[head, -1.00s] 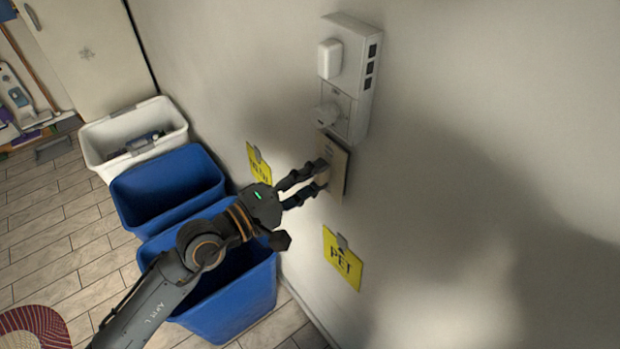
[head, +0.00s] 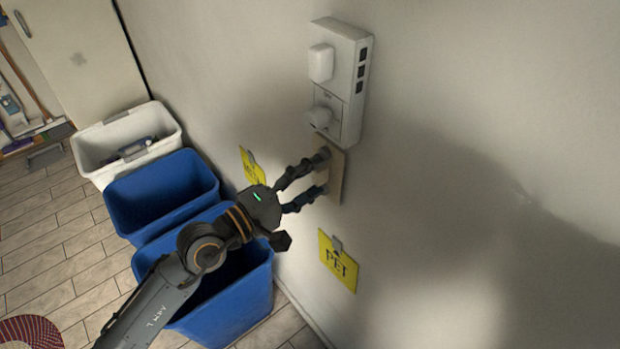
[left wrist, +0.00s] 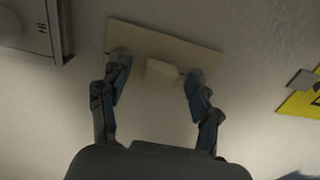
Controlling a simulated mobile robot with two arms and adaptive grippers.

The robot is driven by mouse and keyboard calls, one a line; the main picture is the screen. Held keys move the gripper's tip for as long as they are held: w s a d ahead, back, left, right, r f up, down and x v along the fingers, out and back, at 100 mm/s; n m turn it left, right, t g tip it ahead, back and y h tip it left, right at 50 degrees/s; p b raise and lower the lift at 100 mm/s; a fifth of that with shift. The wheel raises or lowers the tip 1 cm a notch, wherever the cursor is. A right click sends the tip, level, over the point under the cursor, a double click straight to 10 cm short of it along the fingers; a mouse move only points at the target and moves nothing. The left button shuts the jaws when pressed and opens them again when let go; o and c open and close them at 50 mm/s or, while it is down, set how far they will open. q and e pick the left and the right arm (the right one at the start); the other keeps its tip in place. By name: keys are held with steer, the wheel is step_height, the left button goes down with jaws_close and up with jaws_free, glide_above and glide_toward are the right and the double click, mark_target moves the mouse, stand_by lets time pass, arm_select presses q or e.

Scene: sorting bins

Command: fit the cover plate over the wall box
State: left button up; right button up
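The beige cover plate (head: 337,177) is against the wall, directly below the white wall unit, in the head view. In the left wrist view the plate (left wrist: 180,50) shows a small block-like grip (left wrist: 161,72) on its face. My left gripper (head: 321,173) is in front of the plate with its fingers spread. In the left wrist view the fingertips of my left gripper (left wrist: 157,72) stand on either side of the grip, with gaps between. The wall box is not visible; the plate may hide it. My right gripper is in neither view.
The white wall unit (head: 348,60) with a knob is just above the plate. Yellow signs, one reading PET (head: 337,262), hang beside and below. Blue bins (head: 160,190) and a white bin (head: 97,140) stand along the wall. The wall to the right is clear.

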arm_select(q)
steer(key=v, duration=1.2)
